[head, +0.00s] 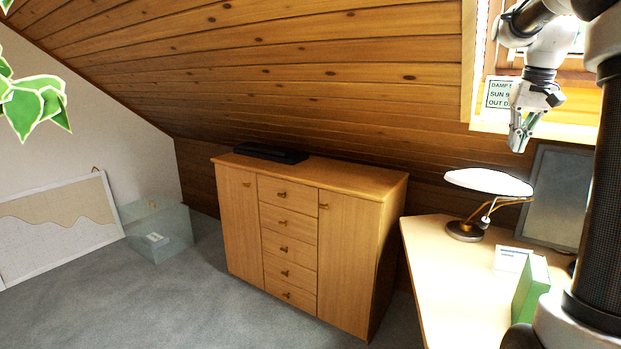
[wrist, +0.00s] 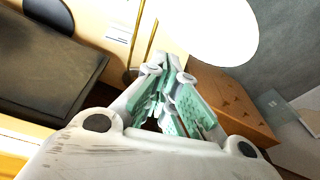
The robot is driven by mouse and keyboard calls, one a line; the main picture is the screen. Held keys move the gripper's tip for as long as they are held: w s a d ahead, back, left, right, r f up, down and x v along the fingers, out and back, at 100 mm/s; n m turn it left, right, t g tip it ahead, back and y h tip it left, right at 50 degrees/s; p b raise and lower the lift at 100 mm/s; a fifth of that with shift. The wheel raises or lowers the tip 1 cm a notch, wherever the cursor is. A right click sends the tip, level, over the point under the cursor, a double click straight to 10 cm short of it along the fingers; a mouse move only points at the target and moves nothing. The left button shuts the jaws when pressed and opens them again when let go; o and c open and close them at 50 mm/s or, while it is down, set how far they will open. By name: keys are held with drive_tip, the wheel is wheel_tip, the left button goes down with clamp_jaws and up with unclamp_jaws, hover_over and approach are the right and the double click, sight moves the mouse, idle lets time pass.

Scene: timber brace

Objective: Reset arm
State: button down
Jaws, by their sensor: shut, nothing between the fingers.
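My gripper (head: 519,146) hangs at the upper right of the head view, in front of the window and above the desk, pointing down. In the wrist view, its green-padded fingers (wrist: 168,75) come together at the tips. It is shut and holds nothing. The desk lamp (head: 489,182) with a white disc shade stands below it and to the left in the head view, apart from it. The lamp's shade also shows in the wrist view (wrist: 215,28).
The desk (head: 455,290) carries a green box (head: 531,288), a small white card (head: 512,259) and a dark panel (head: 560,195). A wooden cabinet (head: 340,255) stands to the left with a black flat device (head: 270,153) on top. A clear bin (head: 158,230) is on open carpet.

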drive_tip(key=s+a+n+t, duration=0.1)
drive_tip(key=s+a+n, duration=0.1)
drive_tip(key=s+a, duration=1)
drive_tip(key=s+a+f+n, duration=0.1)
drive_tip(key=s+a+f, duration=0.2)
drive_tip(key=s+f, duration=0.2)
drive_tip(key=s+a+f+n+t, duration=0.1)
drive_tip(key=s+a+f, duration=0.2)
drive_tip(key=s+f, duration=0.2)
drive_tip(key=s, duration=0.3)
